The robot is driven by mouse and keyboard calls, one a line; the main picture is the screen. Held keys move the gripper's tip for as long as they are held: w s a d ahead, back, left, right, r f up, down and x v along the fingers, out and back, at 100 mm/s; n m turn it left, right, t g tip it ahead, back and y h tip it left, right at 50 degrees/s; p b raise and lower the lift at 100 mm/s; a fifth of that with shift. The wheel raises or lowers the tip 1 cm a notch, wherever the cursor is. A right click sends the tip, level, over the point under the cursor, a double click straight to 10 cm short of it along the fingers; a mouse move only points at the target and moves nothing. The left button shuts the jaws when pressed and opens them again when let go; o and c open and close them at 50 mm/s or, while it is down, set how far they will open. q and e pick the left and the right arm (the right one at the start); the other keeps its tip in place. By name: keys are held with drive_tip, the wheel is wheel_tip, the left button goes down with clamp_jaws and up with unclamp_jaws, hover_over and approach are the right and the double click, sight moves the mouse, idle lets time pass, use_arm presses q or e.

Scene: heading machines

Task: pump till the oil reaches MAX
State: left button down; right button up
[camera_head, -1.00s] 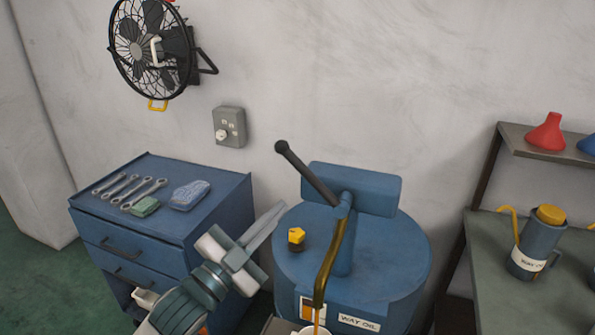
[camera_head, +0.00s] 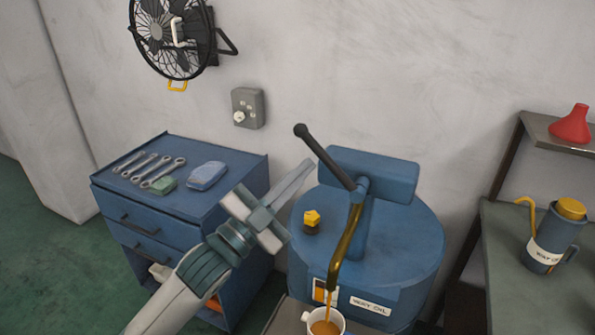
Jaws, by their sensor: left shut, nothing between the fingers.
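A blue round oil drum (camera_head: 410,260) with a "WAY OIL" label stands right of centre. Its pump has a dark lever (camera_head: 325,158) raised up to the left and a brass spout (camera_head: 345,247) curving down. Amber oil runs from the spout into a white cup (camera_head: 340,319) at the bottom edge, and oil shows inside it. No MAX mark is readable. My left gripper (camera_head: 297,178) is shut and empty, its fingers pointing up right, just left of the drum and below the lever, apart from it. My right gripper is not in view.
A blue drawer cabinet (camera_head: 140,222) at left carries several wrenches (camera_head: 148,168) and folded cloths (camera_head: 207,175). A wall fan (camera_head: 170,35) and grey switch box (camera_head: 248,108) hang above. A shelf (camera_head: 525,285) at right holds an oil can (camera_head: 552,240) and red funnel (camera_head: 572,125).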

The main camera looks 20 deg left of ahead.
use_arm(q)
wheel_tip(320, 180, up, 3)
drive_tip(key=p, duration=0.4)
hover_over(330, 163)
drive_tip(key=s, duration=0.3)
drive_tip(key=a+f, duration=0.1)
drive_tip(key=w+a+f, duration=0.1)
drive_tip(key=f, duration=0.1)
drive_tip(key=shift+a+p, duration=0.25)
drive_tip(key=shift+p, duration=0.1)
drive_tip(key=shift+s+a, duration=0.1)
